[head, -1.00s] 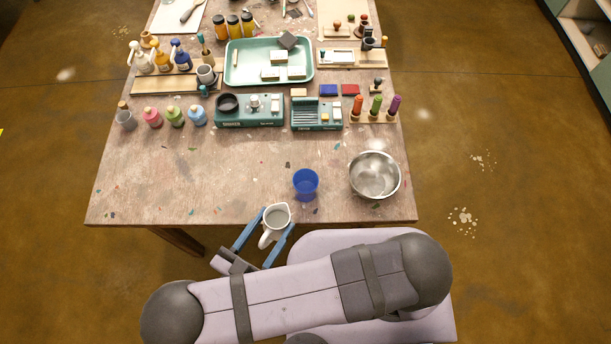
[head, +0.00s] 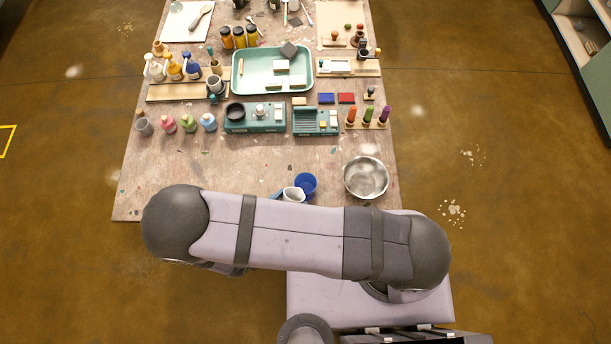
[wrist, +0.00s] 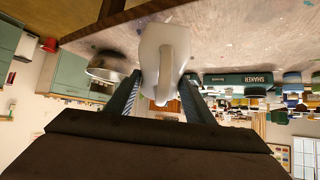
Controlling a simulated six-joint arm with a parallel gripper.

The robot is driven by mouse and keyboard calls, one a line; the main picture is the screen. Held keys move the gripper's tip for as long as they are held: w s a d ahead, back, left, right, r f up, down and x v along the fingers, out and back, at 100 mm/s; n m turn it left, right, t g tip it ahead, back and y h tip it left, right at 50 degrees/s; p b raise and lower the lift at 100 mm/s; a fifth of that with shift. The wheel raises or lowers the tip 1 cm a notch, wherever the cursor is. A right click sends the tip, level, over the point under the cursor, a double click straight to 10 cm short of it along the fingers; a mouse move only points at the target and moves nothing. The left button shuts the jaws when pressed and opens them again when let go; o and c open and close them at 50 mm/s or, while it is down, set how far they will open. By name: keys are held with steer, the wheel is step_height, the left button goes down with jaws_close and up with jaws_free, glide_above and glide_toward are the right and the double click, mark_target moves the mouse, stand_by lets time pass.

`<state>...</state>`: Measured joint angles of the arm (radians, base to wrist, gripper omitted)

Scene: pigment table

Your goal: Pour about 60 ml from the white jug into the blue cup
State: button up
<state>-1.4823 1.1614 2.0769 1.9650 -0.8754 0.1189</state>
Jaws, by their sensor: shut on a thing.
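The white jug (head: 293,194) is close beside the blue cup (head: 306,183), at its lower left in the head view. Its mouth appears near the cup's rim, but I cannot tell its exact tilt or whether liquid flows. The cup stands on the table, its lower part hidden by the jug and my arm. In the wrist view the jug (wrist: 165,50) fills the middle, its handle toward the camera. My gripper (wrist: 161,88) is shut on the jug, a finger on each side. In the head view my arm hides most of the gripper.
A metal bowl (head: 366,178) stands right of the cup. Behind are teal devices (head: 254,125), stamps in a stand (head: 368,124), small bottles (head: 188,124) and a mint tray (head: 245,90). The table between the cup and the devices is clear.

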mark_target(298, 191)
steer(key=shift+w+d+r+g+y+p, duration=0.15)
steer(key=shift+w+r+g+y+p, duration=0.2)
steer(key=shift+g, duration=0.25)
steer(key=shift+w+d+r+g+y+p, duration=0.1)
steer(key=shift+w+d+r+g+y, duration=0.1)
steer(key=shift+r+g+y, duration=0.3)
steer(key=shift+w+d+r+g+y+b, duration=0.25)
steer(key=shift+g+y, duration=0.3)
steer(key=shift+g, duration=0.35)
steer(key=shift+w+d+r+g+y+b, duration=0.15)
steer(key=shift+w+r+g+y, duration=0.3)
steer(key=shift+g, duration=0.45)
stand_by(0.5)
steer(key=shift+w+d+r+g+y+p, duration=0.1)
steer(key=shift+w+d+g+y+p, duration=0.25)
steer(key=shift+w+g+p, duration=0.25)
stand_by(0.7)
steer(key=shift+s, duration=0.1)
steer(key=shift+s+a+f+t+b, duration=0.2)
steer(key=shift+f+t+b, duration=0.1)
steer(key=shift+b, duration=0.2)
steer(key=shift+s+a+f+t+b, duration=0.1)
steer(key=shift+s+a+t+b, duration=0.15)
steer(key=shift+s+t+b, duration=0.1)
steer(key=shift+s+a+t+h+p, duration=0.15)
steer(key=shift+s+t+h+p, duration=0.2)
steer(key=shift+t+h, duration=0.3)
steer(key=shift+w, duration=0.1)
